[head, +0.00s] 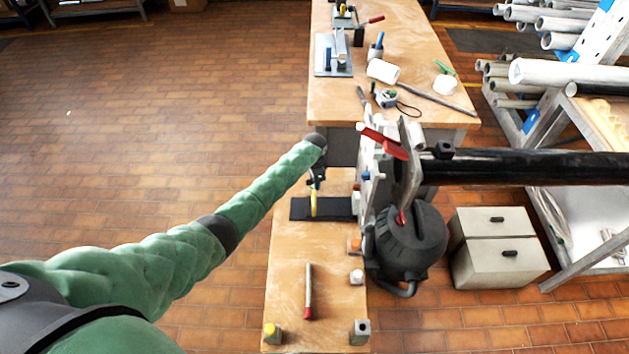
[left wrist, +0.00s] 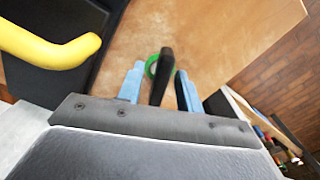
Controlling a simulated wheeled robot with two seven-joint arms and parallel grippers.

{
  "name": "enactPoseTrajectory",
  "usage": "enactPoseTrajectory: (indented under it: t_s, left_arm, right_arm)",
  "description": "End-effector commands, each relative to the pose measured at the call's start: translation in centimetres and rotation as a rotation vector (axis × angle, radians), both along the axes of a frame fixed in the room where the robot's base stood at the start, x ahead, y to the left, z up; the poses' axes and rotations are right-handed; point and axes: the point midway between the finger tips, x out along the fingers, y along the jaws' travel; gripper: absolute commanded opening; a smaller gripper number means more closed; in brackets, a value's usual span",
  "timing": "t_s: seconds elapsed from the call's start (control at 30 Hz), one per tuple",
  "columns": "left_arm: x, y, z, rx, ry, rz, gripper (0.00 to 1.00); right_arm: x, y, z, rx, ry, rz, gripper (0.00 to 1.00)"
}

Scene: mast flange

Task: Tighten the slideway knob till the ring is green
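In the left wrist view, a black knob (left wrist: 163,72) stands between the two blue fingertips of my left gripper (left wrist: 160,80). Narrow gaps show on both sides of the knob, so the gripper looks open around it. A ring (left wrist: 152,66), partly hidden behind the knob, is green. In the head view my left gripper (head: 317,177) is over the near bench, beside the upright flange; the knob cannot be made out there. My right gripper is not in view.
A yellow handle (left wrist: 55,50) is close on the left in the wrist view. In the head view, a black pipe (head: 530,167) and dark rounded housing (head: 408,243) stand right of the gripper. A red-tipped tool (head: 308,292) lies on the near bench (head: 285,260). Open floor lies left.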

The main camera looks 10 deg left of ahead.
Motion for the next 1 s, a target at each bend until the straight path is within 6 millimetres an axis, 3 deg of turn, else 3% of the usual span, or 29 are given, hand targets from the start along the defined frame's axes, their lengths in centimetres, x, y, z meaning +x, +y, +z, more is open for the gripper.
enactPoseTrajectory:
  t_s: [0.27, 0.7, 1.0]
  left_arm:
    - [0.0, 0.0, 0.6, 0.000, 0.000, 0.001, 0.36]
    - [0.0, 0.0, 4.8, 0.000, 0.000, 0.002, 0.36]
    - [0.0, 0.0, 5.0, 0.000, 0.000, 0.002, 0.36]
  right_arm:
    - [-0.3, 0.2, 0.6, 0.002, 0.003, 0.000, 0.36]
    - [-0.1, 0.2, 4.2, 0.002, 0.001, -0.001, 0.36]
    - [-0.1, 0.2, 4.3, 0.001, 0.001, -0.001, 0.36]
